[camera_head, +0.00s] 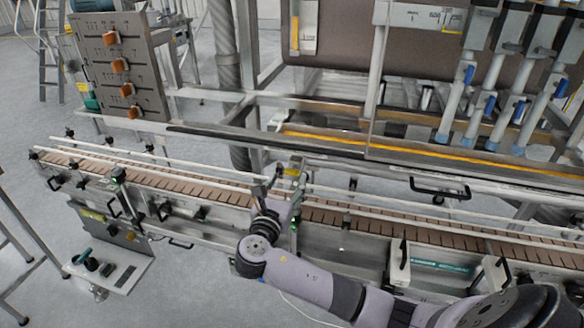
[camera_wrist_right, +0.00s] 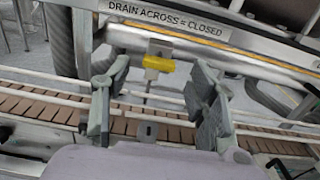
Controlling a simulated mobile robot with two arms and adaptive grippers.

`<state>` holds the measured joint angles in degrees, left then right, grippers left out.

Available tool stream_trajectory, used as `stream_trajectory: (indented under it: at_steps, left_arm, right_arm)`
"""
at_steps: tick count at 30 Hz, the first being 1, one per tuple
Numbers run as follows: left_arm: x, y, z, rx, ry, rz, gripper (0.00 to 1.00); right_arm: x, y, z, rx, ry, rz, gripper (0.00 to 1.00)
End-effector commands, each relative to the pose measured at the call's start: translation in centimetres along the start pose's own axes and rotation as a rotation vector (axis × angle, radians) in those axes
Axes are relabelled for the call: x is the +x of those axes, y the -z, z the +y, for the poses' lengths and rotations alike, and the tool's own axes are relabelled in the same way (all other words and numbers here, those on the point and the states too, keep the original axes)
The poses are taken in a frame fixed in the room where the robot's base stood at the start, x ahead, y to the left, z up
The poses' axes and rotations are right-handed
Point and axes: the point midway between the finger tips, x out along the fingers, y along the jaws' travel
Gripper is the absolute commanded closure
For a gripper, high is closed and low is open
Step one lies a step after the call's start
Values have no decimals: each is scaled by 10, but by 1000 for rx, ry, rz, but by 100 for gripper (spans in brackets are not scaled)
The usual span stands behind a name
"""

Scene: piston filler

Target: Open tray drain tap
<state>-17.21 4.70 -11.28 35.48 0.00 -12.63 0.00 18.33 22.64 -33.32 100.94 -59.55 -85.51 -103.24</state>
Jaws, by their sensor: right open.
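The tray drain tap has a small yellow handle (camera_wrist_right: 158,64) on a metal fitting below the tray's edge. In the right wrist view the handle looks wider than tall, lying roughly along the tray. A label above it (camera_wrist_right: 168,17) reads "DRAIN ACROSS = CLOSED". My right gripper (camera_wrist_right: 159,86) is open, with one finger to each side of the handle in the picture; no contact shows. In the head view my right gripper (camera_head: 283,184) is over the conveyor, below the tray (camera_head: 340,145), and largely covers the tap. My left gripper is not in view.
A black handle (camera_head: 440,188) sticks out to the right. A panel with orange knobs (camera_head: 118,66) stands at the left. Filler cylinders (camera_head: 478,85) stand at the upper right.

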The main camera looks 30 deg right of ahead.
Motion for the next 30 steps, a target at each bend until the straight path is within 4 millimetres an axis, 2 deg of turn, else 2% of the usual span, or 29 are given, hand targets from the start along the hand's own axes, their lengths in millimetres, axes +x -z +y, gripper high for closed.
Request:
stream_trajectory:
  at_steps: [3, 10, 21, 30]
  left_arm:
    - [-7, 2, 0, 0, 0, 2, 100]
    - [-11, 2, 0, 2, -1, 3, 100]
    - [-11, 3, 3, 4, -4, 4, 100]
    - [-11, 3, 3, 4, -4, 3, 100]
  right_arm:
    - [23, -2, -1, -2, 3, -2, 47]
    - [49, 0, 0, -2, 0, 0, 47]
    - [53, 0, 0, 1, 0, 0, 47]
    - [53, 0, 0, 0, 0, 1, 67]
